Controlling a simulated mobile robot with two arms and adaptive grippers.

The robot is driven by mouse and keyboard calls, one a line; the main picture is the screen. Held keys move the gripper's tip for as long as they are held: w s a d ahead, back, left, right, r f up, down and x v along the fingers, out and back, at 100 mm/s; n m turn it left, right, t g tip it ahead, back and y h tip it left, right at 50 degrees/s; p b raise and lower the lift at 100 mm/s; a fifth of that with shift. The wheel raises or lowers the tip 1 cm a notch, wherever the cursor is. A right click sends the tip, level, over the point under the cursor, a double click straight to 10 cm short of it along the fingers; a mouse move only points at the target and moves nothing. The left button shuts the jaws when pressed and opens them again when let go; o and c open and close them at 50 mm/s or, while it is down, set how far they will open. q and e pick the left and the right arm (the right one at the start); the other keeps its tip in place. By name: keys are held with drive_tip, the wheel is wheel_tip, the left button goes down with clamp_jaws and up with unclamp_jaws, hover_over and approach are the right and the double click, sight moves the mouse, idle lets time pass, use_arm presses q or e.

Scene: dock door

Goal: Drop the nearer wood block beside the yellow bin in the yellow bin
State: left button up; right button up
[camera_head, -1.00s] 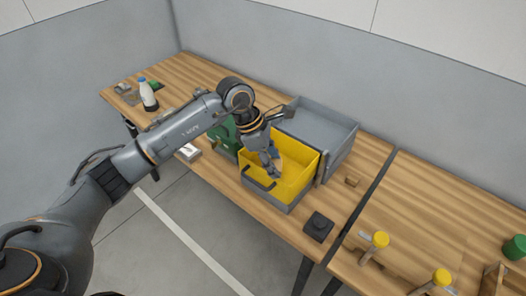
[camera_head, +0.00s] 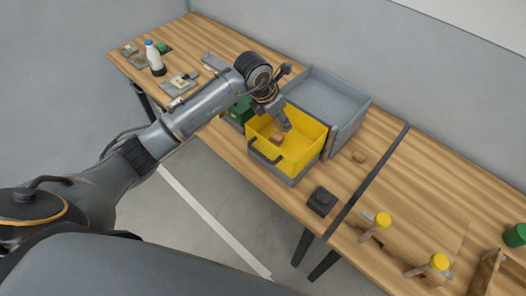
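The yellow bin (camera_head: 307,139) stands on the wooden table, open at the top, with a dark handle on its near side. A small wood block (camera_head: 277,138) shows inside it, below my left gripper. My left gripper (camera_head: 284,124) hangs over the bin opening, fingers pointing down; the block appears apart from its fingertips, and the fingers look open, though they are small here. Another wood block (camera_head: 360,157) lies on the table to the right of the bins. My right gripper is out of view.
A grey bin (camera_head: 350,118) stands directly behind the yellow one, and a green bin (camera_head: 238,112) is to its left. A black box (camera_head: 321,201) sits near the table's front edge. Yellow-topped pegs (camera_head: 382,220) stand on the right table. A bottle (camera_head: 154,58) stands far left.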

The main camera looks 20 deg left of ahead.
use_arm(q)
drive_tip(key=shift+f, duration=0.5)
drive_tip(key=o, duration=1)
drive_tip(key=shift+r, duration=0.1)
drive_tip(key=v, duration=1.2)
drive_tip(key=shift+s, duration=0.1)
